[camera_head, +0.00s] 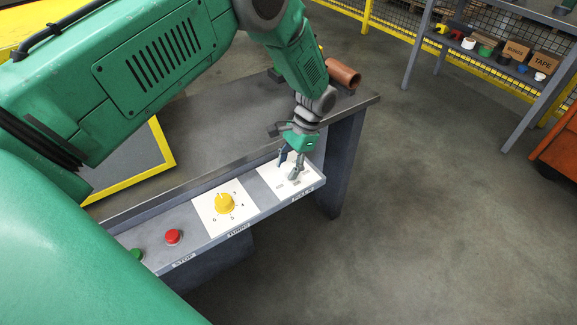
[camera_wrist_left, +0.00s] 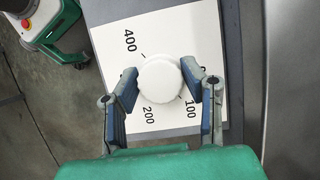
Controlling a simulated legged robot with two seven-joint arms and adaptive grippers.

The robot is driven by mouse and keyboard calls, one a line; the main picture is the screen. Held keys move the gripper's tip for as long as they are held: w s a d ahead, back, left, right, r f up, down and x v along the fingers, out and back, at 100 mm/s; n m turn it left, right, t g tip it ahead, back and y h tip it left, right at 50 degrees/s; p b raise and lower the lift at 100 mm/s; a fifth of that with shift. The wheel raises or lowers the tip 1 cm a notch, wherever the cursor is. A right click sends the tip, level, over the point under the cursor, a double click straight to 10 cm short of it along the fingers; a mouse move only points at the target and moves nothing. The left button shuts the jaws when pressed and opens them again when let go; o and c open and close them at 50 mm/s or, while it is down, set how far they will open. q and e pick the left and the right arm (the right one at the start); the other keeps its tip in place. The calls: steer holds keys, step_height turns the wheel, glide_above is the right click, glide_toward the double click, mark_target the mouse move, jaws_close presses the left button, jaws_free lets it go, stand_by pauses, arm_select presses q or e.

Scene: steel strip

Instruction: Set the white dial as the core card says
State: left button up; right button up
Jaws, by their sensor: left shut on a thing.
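The white dial (camera_wrist_left: 160,80) is round and sits on a white scale plate (camera_wrist_left: 190,30) marked 400, 200 and 100, with another figure partly hidden by a finger. No pointer mark on the dial can be made out. My left gripper (camera_wrist_left: 162,86) is shut on the dial, one finger on each side of it. In the head view my left gripper (camera_head: 291,165) reaches down over the right-hand white plate (camera_head: 278,185) of the panel and hides the dial. No core card can be made out. My right gripper is not in view.
Left along the panel (camera_head: 200,240) are a yellow dial (camera_head: 224,203), a red button (camera_head: 173,237) and a green button (camera_head: 136,254). A brown tube (camera_head: 345,77) lies on the bench behind my left gripper. A shelf (camera_head: 490,75) with boxes stands at the back right.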

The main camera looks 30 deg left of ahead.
arm_select(q)
steer(key=shift+w+r, duration=0.1)
steer(key=shift+w, duration=0.15)
steer(key=o, duration=1.1)
steer(key=shift+o, duration=0.2)
steer(key=shift+s, duration=0.1)
steer(key=v, duration=1.1)
steer(key=shift+w+r, duration=0.25)
steer(key=shift+r, duration=0.1)
